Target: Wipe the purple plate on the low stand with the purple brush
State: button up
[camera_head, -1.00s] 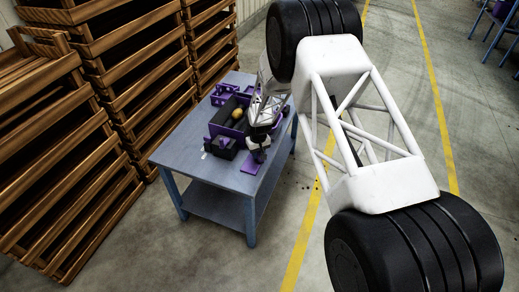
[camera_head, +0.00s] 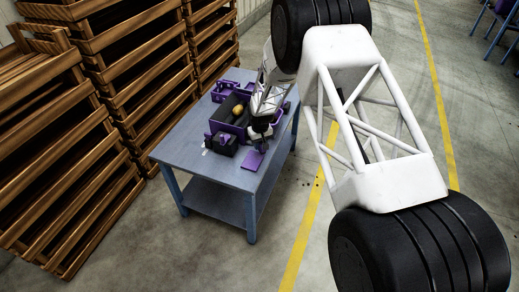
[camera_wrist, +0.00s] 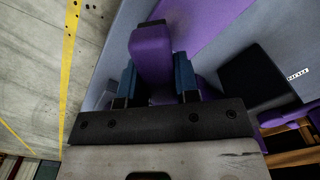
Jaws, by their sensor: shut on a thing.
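The purple plate (camera_head: 253,160) lies near the front right edge of the blue table. It also shows in the wrist view (camera_wrist: 205,20) as a flat purple sheet at the top. The low stand under it cannot be made out. My gripper (camera_wrist: 155,78) has its two blue fingers shut on the purple brush (camera_wrist: 152,52), whose purple block shows between and beyond them. In the head view my gripper (camera_head: 261,138) is just behind the plate, seemingly above the table. The brush's bristles are mostly hidden, and I cannot tell whether they touch the plate.
The blue table (camera_head: 185,155) holds a purple and black tray (camera_head: 214,128) with a yellowish potato (camera_head: 237,111), left of my gripper, and another purple item (camera_head: 222,90) behind. Wooden crates (camera_head: 125,75) stack to the left. Floor is clear in front of the table.

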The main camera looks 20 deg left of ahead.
jog(key=shift+r, duration=2.6)
jog(key=shift+f, duration=0.3)
